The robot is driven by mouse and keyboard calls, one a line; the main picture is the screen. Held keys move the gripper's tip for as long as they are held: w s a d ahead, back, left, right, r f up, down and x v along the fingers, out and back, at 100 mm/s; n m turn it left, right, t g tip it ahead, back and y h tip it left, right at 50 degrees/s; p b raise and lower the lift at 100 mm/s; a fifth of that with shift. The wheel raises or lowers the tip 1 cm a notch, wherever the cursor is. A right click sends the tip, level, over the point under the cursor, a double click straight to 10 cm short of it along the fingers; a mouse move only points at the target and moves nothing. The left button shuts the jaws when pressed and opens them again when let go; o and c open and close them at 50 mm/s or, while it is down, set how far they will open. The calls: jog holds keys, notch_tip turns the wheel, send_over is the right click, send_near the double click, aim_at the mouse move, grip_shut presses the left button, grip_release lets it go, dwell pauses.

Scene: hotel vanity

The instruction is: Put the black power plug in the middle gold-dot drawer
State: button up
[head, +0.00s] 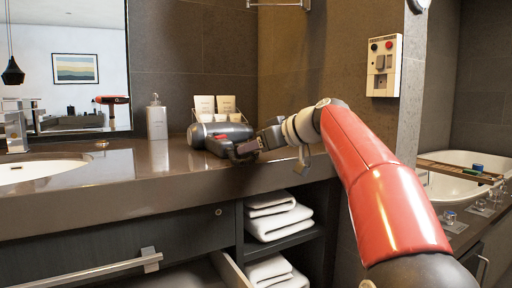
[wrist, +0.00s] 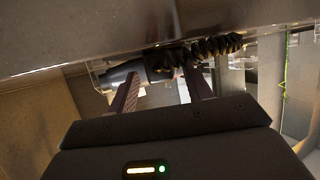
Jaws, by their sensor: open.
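My gripper (head: 236,149) is at the front edge of the counter beside a grey cylindrical appliance, perhaps a hair dryer (head: 225,131). In the wrist view the two fingers of my gripper (wrist: 165,78) are apart, with a black coiled cord (wrist: 205,50) across their tips. I cannot make out the power plug itself. A dark drawer front with a small round dot (head: 219,212) is below the counter. A lower drawer with a bar handle (head: 100,270) seems pulled partly out; its inside is mostly hidden.
The counter (head: 120,178) holds a soap dispenser (head: 156,118), cups and cards behind the appliance, and a sink (head: 35,172) at left. Folded towels (head: 278,222) fill an open shelf. A wall unit (head: 384,65) and a bathtub (head: 465,160) are at right.

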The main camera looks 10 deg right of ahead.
jog(key=shift+d+r, duration=0.1)
jog(key=shift+r, duration=0.05)
jog(key=v, duration=1.1)
jog(key=shift+s+d+r, duration=0.2)
jog(key=shift+s, duration=0.1)
